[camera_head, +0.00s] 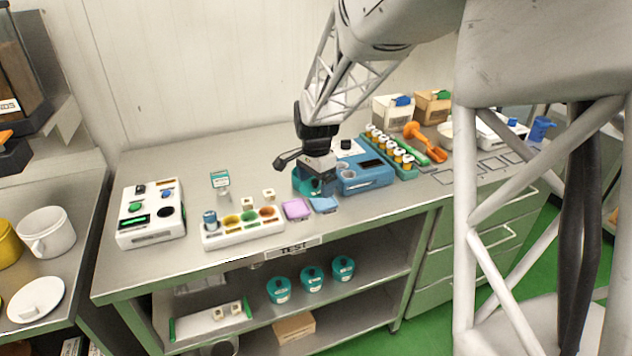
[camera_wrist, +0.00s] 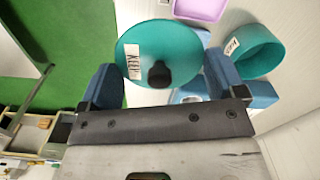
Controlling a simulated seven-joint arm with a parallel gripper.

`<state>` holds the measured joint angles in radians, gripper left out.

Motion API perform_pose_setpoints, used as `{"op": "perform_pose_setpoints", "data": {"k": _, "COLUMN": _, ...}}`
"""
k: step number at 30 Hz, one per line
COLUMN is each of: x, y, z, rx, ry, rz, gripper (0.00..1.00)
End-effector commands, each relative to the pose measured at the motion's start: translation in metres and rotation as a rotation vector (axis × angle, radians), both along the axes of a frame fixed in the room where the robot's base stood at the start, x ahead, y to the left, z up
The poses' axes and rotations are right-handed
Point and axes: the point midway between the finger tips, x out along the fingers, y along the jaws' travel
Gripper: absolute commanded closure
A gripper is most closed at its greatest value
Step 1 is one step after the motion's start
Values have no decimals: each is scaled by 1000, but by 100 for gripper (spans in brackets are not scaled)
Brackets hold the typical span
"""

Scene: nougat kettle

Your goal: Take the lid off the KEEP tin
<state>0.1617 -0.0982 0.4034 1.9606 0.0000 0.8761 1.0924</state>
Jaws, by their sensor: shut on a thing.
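A round teal lid (camera_wrist: 180,45) with a black knob and a white KEEP label lies between the blue fingers of my gripper (camera_wrist: 160,66) in the wrist view. The gripper is shut on it. An open teal tin (camera_wrist: 262,52) with a partly readable white label is to the right of the lid, apart from it in the picture. In the head view my gripper (camera_head: 318,166) is low over the bench, just above teal (camera_head: 302,183) beside the blue device. There the gripper partly hides the tin and lid.
The blue device (camera_head: 366,176) stands close on the right. A white tray of coloured cups (camera_head: 243,233) is on the left. Several lidded teal tins (camera_head: 312,279) stand on the shelf below.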

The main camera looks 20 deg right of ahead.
Motion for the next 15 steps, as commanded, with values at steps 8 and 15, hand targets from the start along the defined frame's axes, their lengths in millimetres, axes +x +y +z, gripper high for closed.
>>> {"op": "perform_pose_setpoints", "data": {"k": 8, "x": 0, "y": 0, "z": 8, "rx": 0, "ry": -1, "rz": 0, "gripper": 33}}
{"op": "perform_pose_setpoints", "data": {"k": 15, "x": 0, "y": 0, "z": 17, "rx": 0, "ry": -2, "rz": 0, "gripper": 33}}
